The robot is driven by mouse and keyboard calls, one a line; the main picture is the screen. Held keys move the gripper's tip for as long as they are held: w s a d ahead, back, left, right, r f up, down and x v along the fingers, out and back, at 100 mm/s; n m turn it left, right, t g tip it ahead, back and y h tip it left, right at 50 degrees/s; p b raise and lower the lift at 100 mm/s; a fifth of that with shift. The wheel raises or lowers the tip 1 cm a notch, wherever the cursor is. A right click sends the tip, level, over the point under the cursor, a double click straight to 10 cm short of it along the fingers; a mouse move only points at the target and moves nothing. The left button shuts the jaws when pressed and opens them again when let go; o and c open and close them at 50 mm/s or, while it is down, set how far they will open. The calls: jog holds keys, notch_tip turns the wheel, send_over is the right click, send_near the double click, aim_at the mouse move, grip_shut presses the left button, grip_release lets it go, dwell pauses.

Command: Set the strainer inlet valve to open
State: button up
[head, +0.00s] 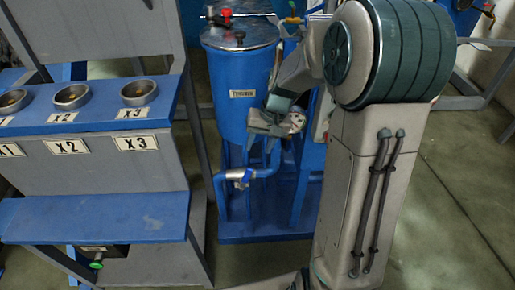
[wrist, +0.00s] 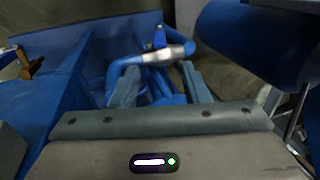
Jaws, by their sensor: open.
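A silver valve body (head: 240,176) with a small blue handle sits in a blue pipe low in front of the blue tank. No strainer label is readable on it. In the wrist view the same valve (wrist: 165,54) lies just beyond the fingertips, its blue handle (wrist: 160,38) standing up on the far side. My gripper (head: 270,138) is in front of the tank's lower part, above and to the right of the valve. In the wrist view my gripper (wrist: 160,82) is open, its two fingers apart with no valve part between them. The handle's exact setting is hard to tell.
The labelled blue tank (head: 240,75) has a red-handled fitting (head: 225,14) on its lid. A bench with metal cups (head: 139,91) and a blue shelf (head: 95,217) stands at left, with a green knob (head: 97,264) below. An orange-handled fitting (wrist: 33,66) shows at the wrist view's left.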

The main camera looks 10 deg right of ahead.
jog(key=shift+s+r, duration=0.1)
jog(key=c, duration=0.6)
jog(key=shift+n+h, duration=0.5)
jog(key=shift+h, duration=0.3)
jog(key=s+r, duration=0.1)
jog(key=s, duration=0.1)
jog(key=s+r, duration=0.1)
jog(key=s, duration=0.1)
jog(key=s+r, duration=0.1)
jog(key=s, duration=0.2)
jog(key=shift+r, duration=0.25)
grip_shut()
jog(key=s+d+r+n+h, duration=0.1)
jog(key=s+r+n+h, duration=0.15)
jog(key=s, duration=0.55)
jog(key=n+h+p, duration=0.2)
jog(key=n+p, duration=0.6)
jog(key=n, duration=2.3)
send_over(245, 179)
jog(key=a, duration=0.4)
notch_tip(245, 179, down, 7)
notch_tip(245, 179, down, 10)
jog(key=d+n+b, duration=0.1)
jog(key=b, duration=0.1)
jog(key=shift+w+d+g, duration=0.4)
jog(key=shift+w, duration=0.05)
